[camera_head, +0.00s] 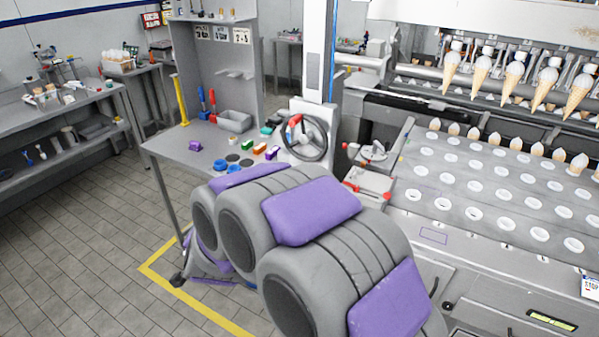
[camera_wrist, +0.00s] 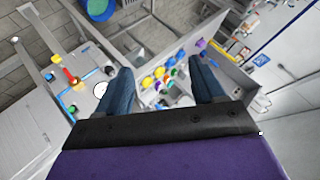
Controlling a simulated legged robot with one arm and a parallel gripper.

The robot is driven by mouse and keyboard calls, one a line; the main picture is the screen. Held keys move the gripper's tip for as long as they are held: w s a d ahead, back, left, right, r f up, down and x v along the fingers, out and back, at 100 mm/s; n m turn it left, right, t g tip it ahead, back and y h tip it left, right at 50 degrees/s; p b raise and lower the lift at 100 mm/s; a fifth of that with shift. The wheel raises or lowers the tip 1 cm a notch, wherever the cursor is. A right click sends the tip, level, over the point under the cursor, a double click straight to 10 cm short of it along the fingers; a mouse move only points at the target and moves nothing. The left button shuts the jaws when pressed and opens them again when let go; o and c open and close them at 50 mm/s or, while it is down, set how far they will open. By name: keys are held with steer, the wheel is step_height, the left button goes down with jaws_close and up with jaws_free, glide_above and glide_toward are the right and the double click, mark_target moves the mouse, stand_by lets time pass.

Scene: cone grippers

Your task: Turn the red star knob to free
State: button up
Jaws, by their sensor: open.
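In the head view, small red parts sit on a grey fixture (camera_head: 372,182) beside the conveyor. One red part (camera_head: 351,187) is at its left and another (camera_head: 386,196) at its lower right. I cannot tell which is the red star knob or how it is turned. In the wrist view, the two blue fingers of my gripper (camera_wrist: 160,68) are spread apart with nothing between them. A red and yellow part (camera_wrist: 70,77) lies left of the fingers, too small to identify. In the head view my arm fills the middle and my gripper cannot be made out.
A grey workbench (camera_head: 180,150) with coloured blocks and a steering wheel (camera_head: 303,138) stands behind my arm. The conveyor (camera_head: 475,200) with holes and cones lies right. Another bench (camera_head: 60,105) stands at the far left. The tiled floor at lower left is clear.

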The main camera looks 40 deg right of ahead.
steer(key=s+d+r+m+g+h+p, duration=0.15)
steer(key=d+m+h, duration=0.25)
steer(key=d+h, duration=0.45)
steer(key=s+d+m+h, duration=0.2)
steer(key=d+m+h, duration=0.25)
steer(key=d, duration=0.65)
steer(key=b+x, duration=0.2)
steer(key=x, duration=1.6)
steer(key=shift+s+r+b, duration=0.2)
steer(key=shift+s+b, duration=0.1)
steer(key=shift+a, duration=0.1)
steer(key=shift+c, duration=0.2)
steer(key=c, duration=1)
steer(key=shift+n, duration=0.25)
